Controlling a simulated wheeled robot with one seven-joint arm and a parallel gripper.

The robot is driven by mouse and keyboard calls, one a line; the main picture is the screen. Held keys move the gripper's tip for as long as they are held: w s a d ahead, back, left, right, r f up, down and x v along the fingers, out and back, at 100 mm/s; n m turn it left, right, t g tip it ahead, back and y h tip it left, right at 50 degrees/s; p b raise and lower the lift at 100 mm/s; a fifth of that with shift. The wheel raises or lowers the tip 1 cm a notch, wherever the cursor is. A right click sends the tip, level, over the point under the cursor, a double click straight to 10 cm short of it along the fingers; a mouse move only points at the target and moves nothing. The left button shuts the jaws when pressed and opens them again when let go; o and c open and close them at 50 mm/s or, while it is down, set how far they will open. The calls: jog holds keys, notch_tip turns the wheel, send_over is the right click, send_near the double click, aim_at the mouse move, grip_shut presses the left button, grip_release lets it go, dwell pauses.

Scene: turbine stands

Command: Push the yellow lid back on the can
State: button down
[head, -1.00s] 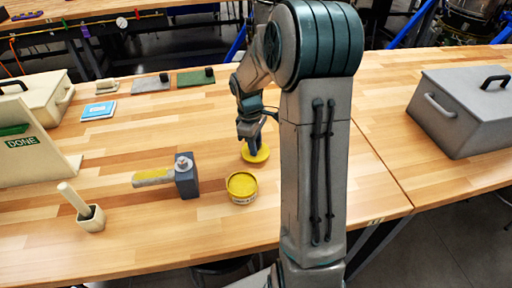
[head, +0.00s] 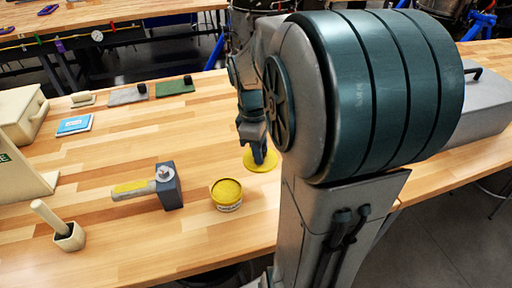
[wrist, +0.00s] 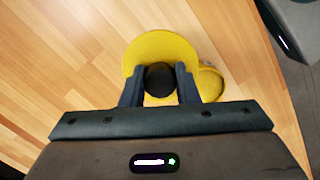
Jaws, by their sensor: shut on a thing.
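The open can (head: 227,197) stands upright on the wooden table, with yellow showing at its top. The yellow lid (head: 264,162) is behind it and to its right, apart from it in the head view. My gripper (head: 258,152) is above the lid. In the wrist view my gripper (wrist: 160,88) is shut on the black knob of the lid (wrist: 150,48). The can (wrist: 210,83) shows there at the lid's right, partly hidden by the lid and a finger. I cannot tell how far the lid is above the table.
A grey block with a yellow-marked handle (head: 168,187) lies left of the can. A pot with a stick (head: 68,236) stands at the front left. A blue booklet (head: 75,125) and small mats lie at the back. A grey case (head: 485,100) stands at the right, partly hidden by my arm.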

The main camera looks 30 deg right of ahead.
jog(key=shift+s, duration=0.1)
jog(key=c, duration=1.8)
grip_release()
grip_shut()
jog(key=a+p, duration=0.6)
jog(key=a, duration=0.4)
jog(key=shift+f+b, duration=2.05)
jog(key=shift+b, duration=0.1)
